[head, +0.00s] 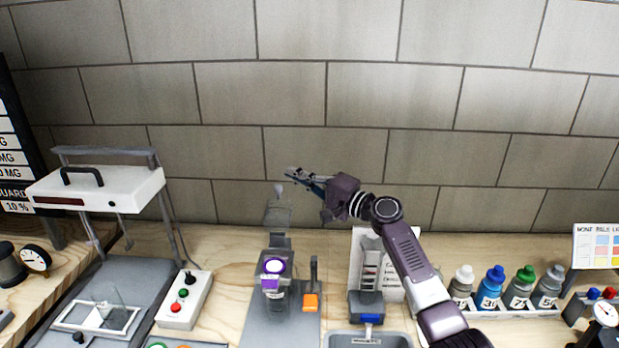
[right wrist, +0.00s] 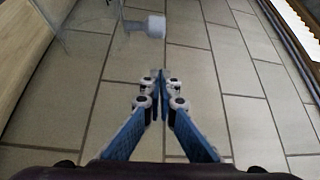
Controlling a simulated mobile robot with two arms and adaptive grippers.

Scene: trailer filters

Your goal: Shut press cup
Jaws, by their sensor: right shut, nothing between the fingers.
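The press cup (head: 273,284) stands on a grey base at the centre of the bench, with a purple-and-white ring at its top. Its clear grey lid (head: 278,217) stands raised above and behind the cup, with a small rounded knob (head: 279,190) at the upper end. My right gripper (head: 291,173) is shut and empty, pointing left, just above and right of the knob in the picture. In the right wrist view the shut fingertips (right wrist: 160,76) are apart from a pale cylindrical knob (right wrist: 150,26) on a clear panel. My left gripper is out of view.
An orange-based lever (head: 311,300) stands right of the cup. A blue-based device (head: 367,302) is below my right arm. A white press machine (head: 95,190) and button box (head: 184,300) are at left; several bottles (head: 490,288) are at right. The tiled wall is behind.

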